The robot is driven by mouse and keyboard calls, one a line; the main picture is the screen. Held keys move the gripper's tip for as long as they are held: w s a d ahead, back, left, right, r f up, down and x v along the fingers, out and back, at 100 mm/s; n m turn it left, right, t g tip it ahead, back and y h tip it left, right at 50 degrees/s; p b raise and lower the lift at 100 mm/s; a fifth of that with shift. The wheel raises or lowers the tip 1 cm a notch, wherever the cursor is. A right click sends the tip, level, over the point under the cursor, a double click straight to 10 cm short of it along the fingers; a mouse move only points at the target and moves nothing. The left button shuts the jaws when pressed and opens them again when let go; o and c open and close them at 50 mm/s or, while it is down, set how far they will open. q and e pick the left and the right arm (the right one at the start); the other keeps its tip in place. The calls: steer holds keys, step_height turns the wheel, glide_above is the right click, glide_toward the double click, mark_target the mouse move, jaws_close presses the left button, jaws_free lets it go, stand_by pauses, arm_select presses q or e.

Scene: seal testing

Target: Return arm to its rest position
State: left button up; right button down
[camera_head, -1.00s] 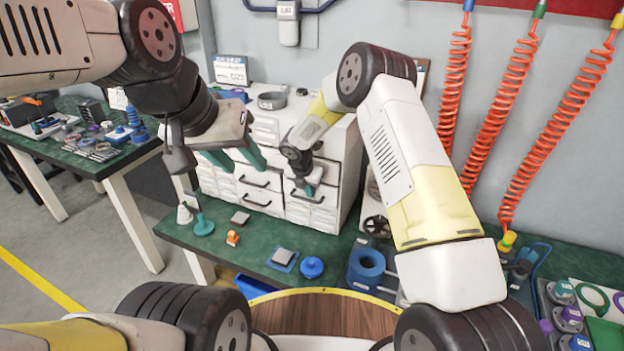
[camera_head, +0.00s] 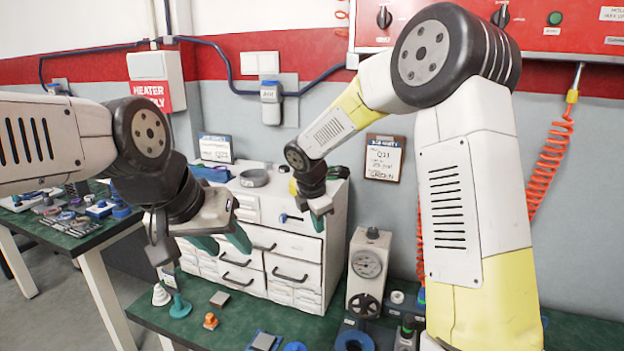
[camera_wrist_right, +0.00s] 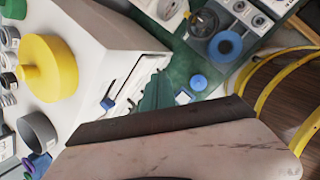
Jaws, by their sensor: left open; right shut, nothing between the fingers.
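My right gripper (camera_head: 320,213) is shut and empty, in front of the upper right part of the white drawer cabinet (camera_head: 335,235). Its teal fingers also show in the right wrist view (camera_wrist_right: 157,92), with the white cabinet (camera_wrist_right: 110,40) to their left. My right arm is raised and bent, its elbow high at the upper right of the head view. My left gripper (camera_head: 220,244) is open, with its teal fingers spread in front of the cabinet's left side. I see nothing between them.
A gauge device (camera_head: 368,265) stands right of the cabinet on the green bench (camera_head: 190,325). A grey ring (camera_head: 254,178) sits on the cabinet top. Small parts, including an orange one (camera_head: 210,321), lie in front. Red coiled hoses (camera_head: 550,160) hang at the right.

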steer(key=s+d+r+m+t+y, duration=0.1)
steer(key=s+d+r+m, duration=0.5)
steer(key=s+m, duration=0.25)
steer(key=s+d+r+m+y, duration=0.1)
steer(key=s+d+r+m, duration=0.55)
steer(key=s, duration=0.35)
steer(key=s+m+t+y, duration=0.1)
steer(key=s+m, duration=0.7)
steer(key=s, duration=0.1)
steer(key=shift+s+d+r, duration=0.3)
steer(key=shift+s+d, duration=0.1)
